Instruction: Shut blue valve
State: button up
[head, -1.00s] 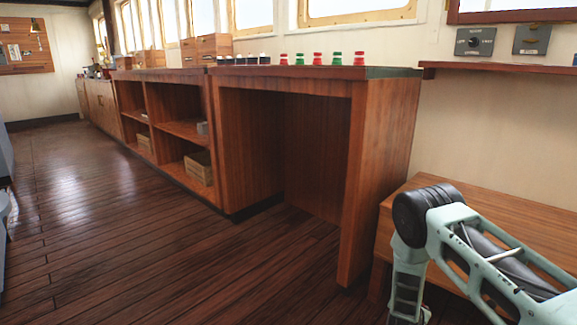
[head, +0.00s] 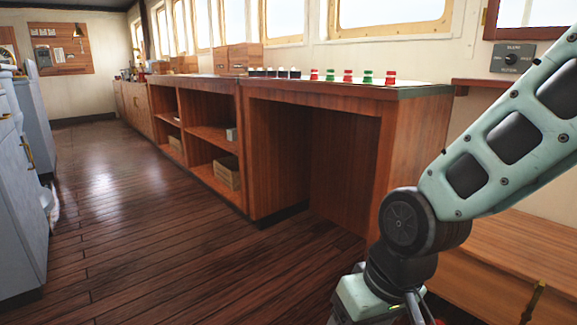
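No blue valve shows in the head view. My arm comes in from the right edge, with its pale green link, dark joint and wrist at the lower right. My gripper's fingers are below the picture's edge, so I cannot see their opening or anything they might hold. A small red thing shows at the bottom edge beside the wrist, too cut off to identify.
A wooden counter (head: 395,140) with open shelves runs along the window wall. Red, green and dark small pieces stand on it. A wooden bench (head: 510,245) is at the right, grey cabinets (head: 22,200) at the left. The plank floor (head: 130,235) between is clear.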

jog(key=s+d+r+n+g+h, duration=0.1)
jog(key=s+d+r+n+h, duration=0.2)
jog(key=s, duration=0.8)
notch_tip(320, 180, up, 39)
jog(key=d+y+p, duration=0.1)
jog(key=p, duration=3.8)
jog(key=shift+w+d, duration=0.15)
jog(key=shift+w, duration=0.15)
